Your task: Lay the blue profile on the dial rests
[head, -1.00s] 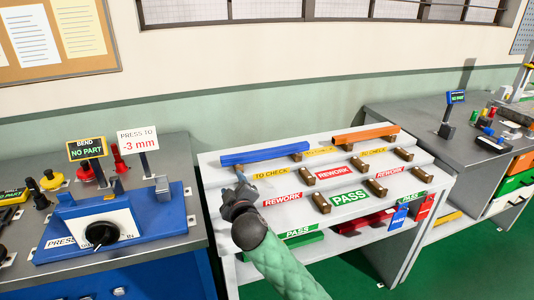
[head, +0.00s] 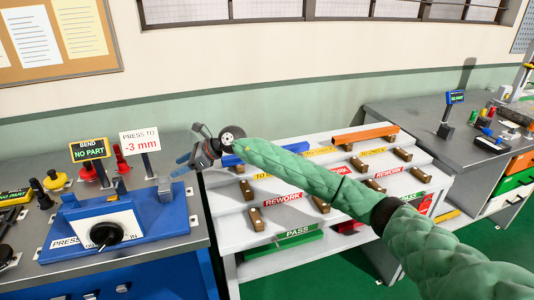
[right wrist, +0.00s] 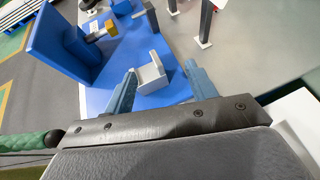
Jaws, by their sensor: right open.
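The blue profile (head: 295,147) lies on the top step of the white rack, at its left end; my right arm hides part of it. Beyond the fingers is a pale notched block (right wrist: 150,76) on the blue fixture base. The blue fixture (head: 170,222) on the left bench carries a black dial (head: 105,233) and upright rests (head: 164,188). My left gripper is not in view.
An orange profile (head: 365,133) lies on the rack's top step to the right. Empty brown holders (head: 254,219) stand on the lower steps. A second bench (head: 445,150) is at right.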

